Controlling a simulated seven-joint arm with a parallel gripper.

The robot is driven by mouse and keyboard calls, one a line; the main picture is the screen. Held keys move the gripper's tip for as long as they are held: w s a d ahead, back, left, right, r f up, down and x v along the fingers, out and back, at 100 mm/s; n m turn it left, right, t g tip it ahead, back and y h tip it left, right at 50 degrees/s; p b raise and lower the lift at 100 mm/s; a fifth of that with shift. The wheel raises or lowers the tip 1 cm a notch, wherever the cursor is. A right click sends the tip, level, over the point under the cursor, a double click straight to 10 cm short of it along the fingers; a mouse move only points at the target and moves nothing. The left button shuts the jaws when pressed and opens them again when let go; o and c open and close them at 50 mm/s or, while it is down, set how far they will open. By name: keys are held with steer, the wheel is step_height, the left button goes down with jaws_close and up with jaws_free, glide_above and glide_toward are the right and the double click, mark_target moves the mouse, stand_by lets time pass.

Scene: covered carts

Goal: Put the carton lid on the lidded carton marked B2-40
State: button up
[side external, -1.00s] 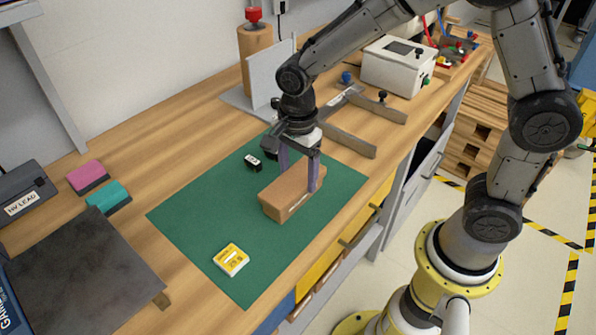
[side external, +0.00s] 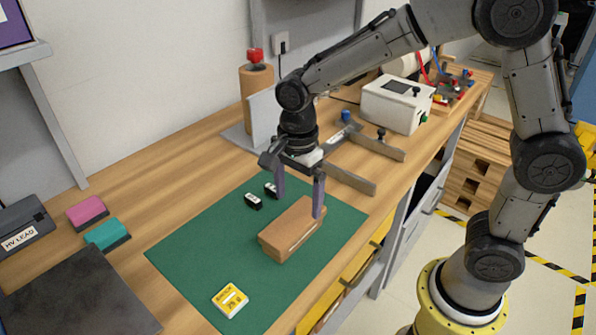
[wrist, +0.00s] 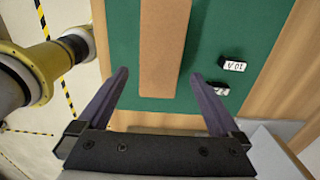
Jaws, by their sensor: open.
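A long brown carton (side external: 285,232) lies on the green mat, with a flat closed top and a pale strip along its near side. It also shows in the wrist view (wrist: 164,45). I cannot tell the lid from the body, and no B2-40 mark is readable. My gripper (side external: 298,208) is open over the carton's far end, its fingers spread to either side. In the wrist view my gripper (wrist: 158,73) has the carton's end between the lines of its fingers, with a gap on each side. Nothing is held.
Two small black blocks with white labels, one here (side external: 254,201), lie left of the carton on the green mat (side external: 190,255). A yellow and white box (side external: 230,300) lies near the mat's front. Metal brackets (side external: 345,178) and a white instrument box (side external: 395,103) stand behind.

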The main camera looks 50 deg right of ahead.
step_height(320, 180, up, 6)
steer(key=s+d+r+n+t, duration=0.3)
steer(key=s+d+r+n, duration=0.25)
steer(key=s+n, duration=0.25)
steer(key=s+d+f+n+t, duration=0.1)
steer(key=s+d+n+t, duration=0.1)
steer(key=s+n, duration=0.7)
steer(key=shift+s+d+f+n+t, duration=0.3)
steer(key=shift+d+f+n, duration=0.1)
steer(key=shift+d+n, duration=0.15)
steer(key=n+t+y, duration=0.3)
steer(key=n+t, duration=0.1)
steer(key=n, duration=1.7)
glide_toward(309, 226)
steer(key=x, duration=0.4)
steer(key=shift+w+a+f, duration=0.1)
